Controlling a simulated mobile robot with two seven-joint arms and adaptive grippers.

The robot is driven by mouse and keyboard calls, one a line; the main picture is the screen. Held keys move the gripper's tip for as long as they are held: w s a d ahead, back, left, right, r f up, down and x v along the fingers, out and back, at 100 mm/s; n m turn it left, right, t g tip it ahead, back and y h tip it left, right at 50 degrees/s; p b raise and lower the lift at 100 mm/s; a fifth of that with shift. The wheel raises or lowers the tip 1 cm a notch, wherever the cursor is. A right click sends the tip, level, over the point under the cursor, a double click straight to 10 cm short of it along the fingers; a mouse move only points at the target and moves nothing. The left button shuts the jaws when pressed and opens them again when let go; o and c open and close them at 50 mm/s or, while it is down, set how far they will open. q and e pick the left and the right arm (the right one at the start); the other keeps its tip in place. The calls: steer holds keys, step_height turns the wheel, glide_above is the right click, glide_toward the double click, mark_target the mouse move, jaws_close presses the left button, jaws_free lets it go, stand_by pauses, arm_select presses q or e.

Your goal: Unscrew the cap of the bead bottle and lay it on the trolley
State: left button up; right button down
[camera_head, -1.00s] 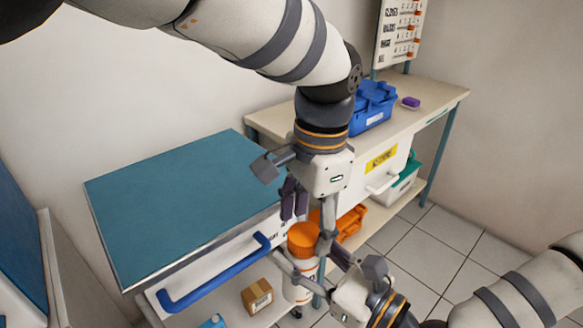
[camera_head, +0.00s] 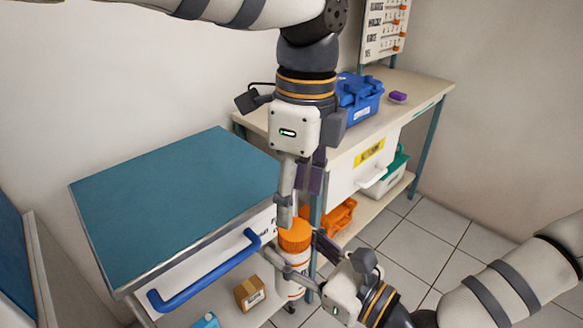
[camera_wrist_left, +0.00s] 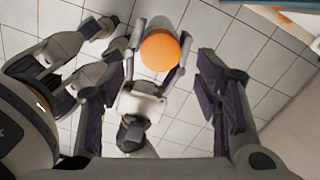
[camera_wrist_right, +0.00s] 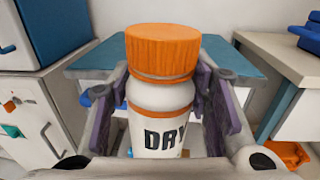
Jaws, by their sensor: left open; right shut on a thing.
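The bead bottle (camera_head: 294,284) is white with an orange cap (camera_head: 296,237) and stands upright; black letters "DRY" show on it in the right wrist view (camera_wrist_right: 158,130). The cap sits on the bottle's neck. My right gripper (camera_head: 298,256) is shut around the bottle below the cap. My left gripper (camera_head: 298,203) is open and empty above the cap. In the left wrist view, the cap (camera_wrist_left: 160,52) lies beyond the open fingers, apart from them. The trolley (camera_head: 170,200) has a bare teal top and a blue handle, left of the bottle.
A cardboard box (camera_head: 250,293) sits on the trolley's lower shelf. A workbench (camera_head: 415,88) at the back holds a blue case (camera_head: 358,100) and a purple item (camera_head: 397,97). Orange (camera_head: 340,216) and white-green (camera_head: 385,180) containers stand below it. The trolley top is clear.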

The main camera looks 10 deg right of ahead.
mark_target(295, 229)
arm_select(q)
step_height(295, 229, down, 6)
steer(key=shift+a, duration=0.15)
steer(key=c, duration=1.2)
steer(key=n, duration=0.5)
steer(key=shift+n, duration=0.3)
steer(key=n, duration=1)
steer(key=shift+n, duration=0.3)
steer(key=shift+r, duration=0.15)
steer(key=shift+r, duration=1.05)
